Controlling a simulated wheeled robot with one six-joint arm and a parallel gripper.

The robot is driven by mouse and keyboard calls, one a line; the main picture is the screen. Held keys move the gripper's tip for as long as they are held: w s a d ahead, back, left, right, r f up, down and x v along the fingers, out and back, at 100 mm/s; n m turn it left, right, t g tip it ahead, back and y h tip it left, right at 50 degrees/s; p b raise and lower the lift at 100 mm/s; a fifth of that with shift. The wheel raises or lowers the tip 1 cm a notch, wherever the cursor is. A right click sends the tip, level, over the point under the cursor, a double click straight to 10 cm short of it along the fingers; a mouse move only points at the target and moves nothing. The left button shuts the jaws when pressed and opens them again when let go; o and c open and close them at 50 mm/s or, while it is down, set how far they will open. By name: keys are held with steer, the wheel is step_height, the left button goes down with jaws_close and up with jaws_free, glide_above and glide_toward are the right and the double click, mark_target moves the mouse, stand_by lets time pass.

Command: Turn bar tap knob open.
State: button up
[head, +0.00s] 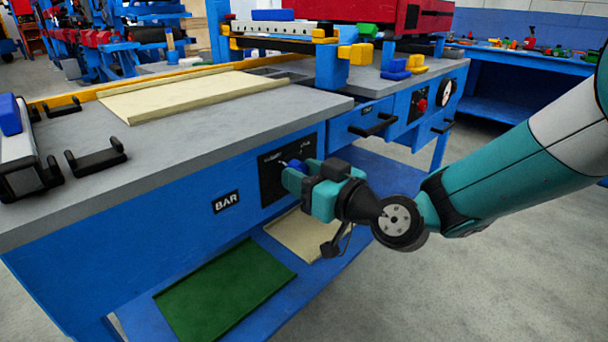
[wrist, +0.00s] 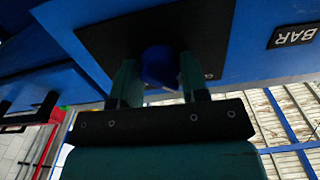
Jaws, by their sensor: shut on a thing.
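The bar tap knob is a blue knob (wrist: 160,66) on a black plate (wrist: 120,40) on the bench's blue front. In the head view the knob (head: 297,165) shows only partly, behind my gripper's fingers. The plate (head: 268,187) also shows there, to the right of the white-on-black BAR label (head: 226,202). My gripper (wrist: 160,80) has one teal finger on each side of the knob and is shut on it. In the head view my gripper (head: 290,178) reaches in from the right. The knob's pointer direction cannot be made out.
The grey benchtop (head: 200,150) lies above the plate. A drawer with a black handle (head: 373,125) is to the right. A green sheet (head: 225,292) and a cream sheet (head: 300,236) lie on the lower shelf. The floor in front of the bench is clear.

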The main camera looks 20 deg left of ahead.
steer(key=m+p, duration=0.1)
steer(key=m, duration=0.3)
steer(key=shift+m, duration=0.4)
steer(key=m+p, duration=0.1)
steer(key=m, duration=0.2)
steer(key=shift+r+m, duration=0.1)
steer(key=shift+m, duration=0.2)
steer(key=m+p, duration=0.2)
steer(key=m, duration=0.2)
steer(key=shift+m, duration=0.3)
steer(key=shift+m+p, duration=1.5)
steer(key=shift+m, duration=0.7)
steer(key=o, duration=0.9)
